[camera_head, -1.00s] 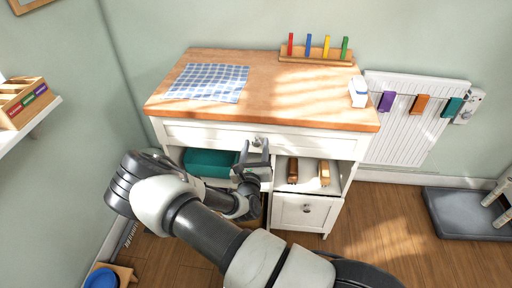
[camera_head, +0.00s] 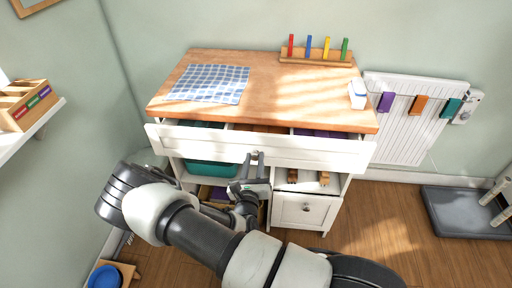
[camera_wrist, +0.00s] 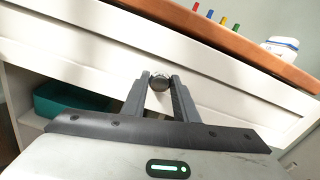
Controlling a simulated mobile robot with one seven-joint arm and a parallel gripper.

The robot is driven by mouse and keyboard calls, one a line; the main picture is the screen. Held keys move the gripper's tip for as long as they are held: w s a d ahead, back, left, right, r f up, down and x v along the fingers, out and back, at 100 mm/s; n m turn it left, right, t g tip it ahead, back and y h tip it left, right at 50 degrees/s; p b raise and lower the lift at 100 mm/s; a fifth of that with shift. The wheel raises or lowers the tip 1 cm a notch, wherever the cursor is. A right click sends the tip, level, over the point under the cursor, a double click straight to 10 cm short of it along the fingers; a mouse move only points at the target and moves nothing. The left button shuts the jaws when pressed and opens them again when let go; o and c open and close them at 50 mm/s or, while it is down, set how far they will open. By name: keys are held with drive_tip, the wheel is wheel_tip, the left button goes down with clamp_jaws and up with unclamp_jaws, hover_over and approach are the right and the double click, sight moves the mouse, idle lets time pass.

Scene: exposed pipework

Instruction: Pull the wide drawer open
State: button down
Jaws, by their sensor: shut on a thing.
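The wide drawer (camera_head: 310,149) is the white front under the wooden top of the cabinet. It stands partly open, and its inside shows as a narrow strip with teal, brown and purple parts. My gripper (camera_head: 251,161) is at the knob in the middle of the drawer front. In the wrist view my gripper (camera_wrist: 158,83) has its two fingers on either side of the round metal knob (camera_wrist: 159,82) and is shut on it. The drawer front (camera_wrist: 235,85) also fills much of the wrist view.
A checked cloth (camera_head: 209,83), a peg rack (camera_head: 316,57) and a small white item (camera_head: 357,94) are on the wooden top (camera_head: 275,88). Below are a teal bin (camera_head: 212,174) and a smaller lower drawer (camera_head: 305,211). A radiator (camera_head: 405,132) is at right.

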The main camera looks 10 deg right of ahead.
drive_tip(key=p+v, duration=0.2)
drive_tip(key=v, duration=1.9)
drive_tip(key=c, duration=1.4)
unclamp_jaws()
drive_tip(key=shift+r, duration=0.1)
drive_tip(key=shift+s, duration=0.1)
drive_tip(key=v, duration=1.7)
drive_tip(key=shift+s, duration=0.1)
